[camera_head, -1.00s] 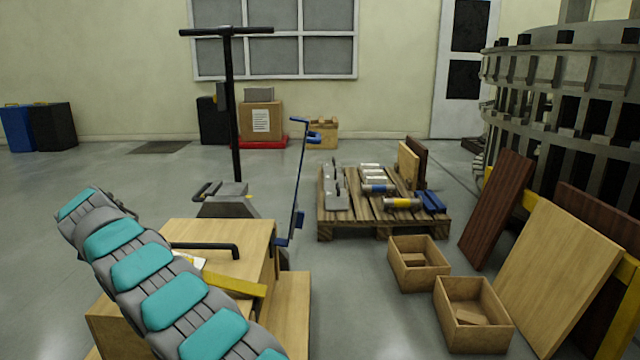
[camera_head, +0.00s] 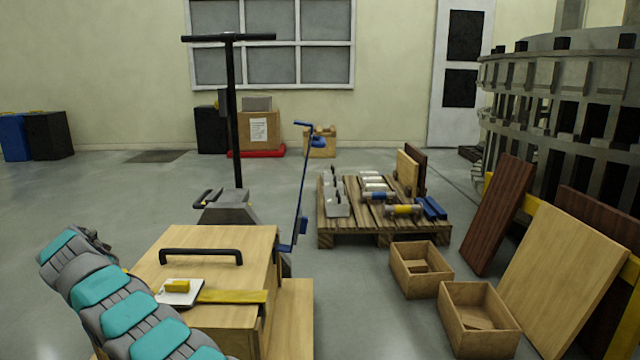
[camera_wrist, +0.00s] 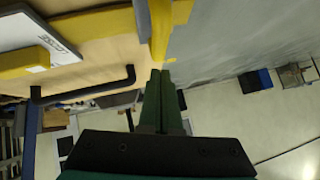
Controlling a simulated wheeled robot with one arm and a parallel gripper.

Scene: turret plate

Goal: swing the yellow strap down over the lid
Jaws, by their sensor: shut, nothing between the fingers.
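The wooden box (camera_head: 190,333) stands at front left, with a black handle (camera_head: 200,252) on its lid (camera_head: 225,272). The yellow strap (camera_head: 238,297) appears to lie nearly level across the front part of the lid, reaching its right edge. A white plate with a yellow block (camera_head: 177,287) is at its left end. In the wrist view, my gripper (camera_wrist: 161,74) is shut and empty. Its green fingertips are close to the end of a yellow piece (camera_wrist: 160,30); I cannot tell if they touch. The strap (camera_wrist: 95,23) also shows there. The head view does not show the fingers clearly.
A pallet jack (camera_head: 228,207) stands just behind the box. A wooden pallet (camera_head: 385,232) with several parts lies further back. Two open wooden bins (camera_head: 478,338) and leaning boards (camera_head: 560,270) are at right. Open floor lies at left.

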